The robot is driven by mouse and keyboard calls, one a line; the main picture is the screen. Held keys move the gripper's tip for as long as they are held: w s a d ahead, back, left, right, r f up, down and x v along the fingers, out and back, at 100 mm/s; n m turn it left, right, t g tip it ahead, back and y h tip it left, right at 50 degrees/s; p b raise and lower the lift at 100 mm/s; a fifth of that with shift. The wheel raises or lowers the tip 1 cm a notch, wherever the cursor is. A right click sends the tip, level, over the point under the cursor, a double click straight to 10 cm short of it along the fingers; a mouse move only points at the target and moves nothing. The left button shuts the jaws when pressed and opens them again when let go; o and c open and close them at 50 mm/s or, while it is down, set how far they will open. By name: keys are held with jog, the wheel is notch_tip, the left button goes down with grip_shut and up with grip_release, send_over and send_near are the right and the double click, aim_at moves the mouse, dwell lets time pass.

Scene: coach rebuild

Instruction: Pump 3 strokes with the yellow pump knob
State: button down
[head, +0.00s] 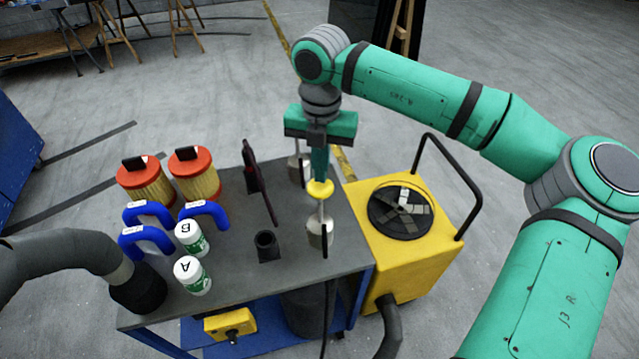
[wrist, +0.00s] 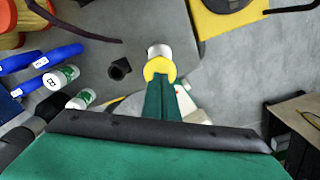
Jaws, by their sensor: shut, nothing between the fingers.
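The yellow pump knob (head: 320,188) sits on top of a thin rod above a grey metal pump body (head: 319,233) at the right edge of the cart top. My gripper (head: 319,172) points down with its green fingers together, right above the knob. In the wrist view the closed fingertips (wrist: 160,82) overlap the yellow knob (wrist: 159,66), with the pale pump body (wrist: 159,50) beyond it. The fingertips look to be at or touching the knob's top; exact contact is hidden. Nothing shows between the fingers.
The grey cart top (head: 225,262) holds orange-capped filters (head: 145,182), blue hoses (head: 147,213), white bottles (head: 192,275), a black socket (head: 267,245) and a dark upright plate (head: 260,180). A second metal piece (head: 299,168) stands behind the knob. A yellow machine (head: 425,240) with a black handle stands right.

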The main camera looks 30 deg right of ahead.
jog(key=shift+f, duration=0.15)
jog(key=shift+w+f, duration=0.1)
jog(key=shift+f, duration=2.15)
send_over(320, 222)
jog(key=shift+w+d+f, duration=0.1)
jog(key=shift+f, duration=1.55)
jog(key=shift+w+d+f, duration=0.1)
jog(key=shift+f, duration=1.5)
jog(key=shift+r, duration=0.15)
jog(key=shift+r, duration=5.5)
